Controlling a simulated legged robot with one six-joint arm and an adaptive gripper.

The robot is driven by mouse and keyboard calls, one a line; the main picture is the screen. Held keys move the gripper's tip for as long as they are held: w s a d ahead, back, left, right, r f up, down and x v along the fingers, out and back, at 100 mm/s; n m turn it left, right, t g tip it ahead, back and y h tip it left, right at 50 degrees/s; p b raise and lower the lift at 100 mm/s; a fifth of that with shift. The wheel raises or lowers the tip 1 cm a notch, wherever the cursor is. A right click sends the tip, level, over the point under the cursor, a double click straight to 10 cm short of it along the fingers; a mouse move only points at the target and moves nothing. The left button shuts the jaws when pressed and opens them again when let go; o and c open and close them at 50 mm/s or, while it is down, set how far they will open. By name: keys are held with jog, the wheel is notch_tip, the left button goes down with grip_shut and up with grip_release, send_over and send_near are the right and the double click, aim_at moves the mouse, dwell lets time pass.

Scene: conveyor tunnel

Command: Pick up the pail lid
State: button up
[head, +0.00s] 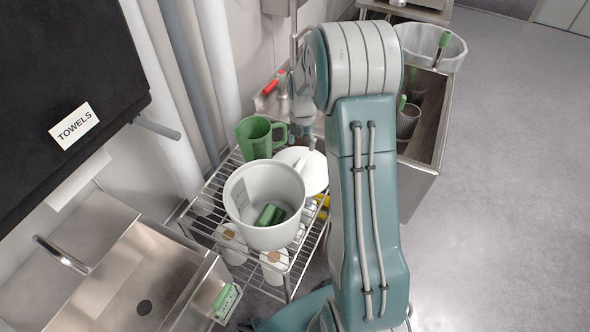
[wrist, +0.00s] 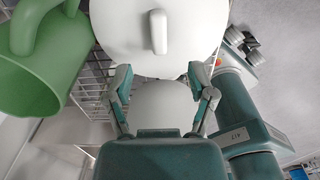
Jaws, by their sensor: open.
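The white pail lid (head: 316,175) lies on the wire rack, behind and right of the white pail (head: 262,183) in the head view. In the wrist view the lid (wrist: 193,30) fills the top middle, with its upright bar handle (wrist: 158,32) showing. My gripper (wrist: 161,76) is open, its two fingers spread just below the lid's near edge in that view. The handle is beyond the fingertips, not between them. A pale rounded shape shows between the fingers; I cannot tell what it is. In the head view my arm hides part of the lid's surroundings.
A green pitcher (head: 257,139) stands on the wire rack (head: 196,213) beside the lid. The pail holds a green object (head: 269,215). A steel sink (head: 150,290) is at the lower left, a steel basin (head: 429,149) at the right. Open floor lies at the right.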

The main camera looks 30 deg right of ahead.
aim_at(300, 163)
notch_tip(300, 163, down, 4)
jog(key=f, duration=0.5)
jog(key=shift+a, duration=0.3)
jog(key=shift+d+f, duration=0.1)
jog(key=shift+f, duration=0.15)
grip_shut()
